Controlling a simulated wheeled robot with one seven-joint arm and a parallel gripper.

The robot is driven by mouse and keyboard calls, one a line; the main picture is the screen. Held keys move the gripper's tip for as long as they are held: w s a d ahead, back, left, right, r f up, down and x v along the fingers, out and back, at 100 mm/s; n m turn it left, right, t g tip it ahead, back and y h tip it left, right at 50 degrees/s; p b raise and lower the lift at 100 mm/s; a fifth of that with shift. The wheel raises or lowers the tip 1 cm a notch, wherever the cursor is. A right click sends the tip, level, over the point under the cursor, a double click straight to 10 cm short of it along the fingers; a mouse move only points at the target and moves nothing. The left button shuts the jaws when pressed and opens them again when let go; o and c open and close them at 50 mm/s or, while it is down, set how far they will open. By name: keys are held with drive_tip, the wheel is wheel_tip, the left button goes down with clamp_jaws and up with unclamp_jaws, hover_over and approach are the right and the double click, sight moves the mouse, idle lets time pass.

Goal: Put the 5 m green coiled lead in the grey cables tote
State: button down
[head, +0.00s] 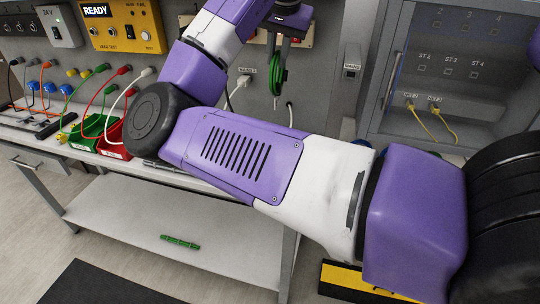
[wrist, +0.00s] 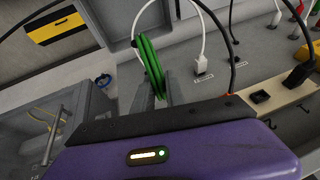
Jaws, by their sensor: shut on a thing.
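The green coiled lead (head: 279,76) hangs upright in front of the grey back panel in the head view. My gripper (head: 284,42) is above it, shut on the top of its loop as far as I can tell. In the wrist view the green coiled lead (wrist: 149,66) stands between the fingers of my gripper (wrist: 166,92). I cannot make out the grey cables tote for sure in either view; my arm covers much of the head view.
A bench (head: 160,177) with red and green bins (head: 90,127) and upright leads stands at left. A green object (head: 180,242) lies on its lower shelf. A grey cabinet (head: 450,105) with yellow leads is at right. A yellow-black object (head: 345,276) is low down.

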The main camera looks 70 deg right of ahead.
drive_tip(key=shift+d+f, duration=0.2)
drive_tip(key=shift+f, duration=0.15)
wheel_tip(320, 180, down, 19)
drive_tip(key=shift+b, duration=0.4)
drive_tip(key=shift+w+f, duration=0.1)
drive_tip(key=shift+f, duration=0.05)
drive_tip(key=c, duration=1.4)
unclamp_jaws()
drive_tip(key=shift+o, duration=0.2)
drive_tip(key=v, duration=1.2)
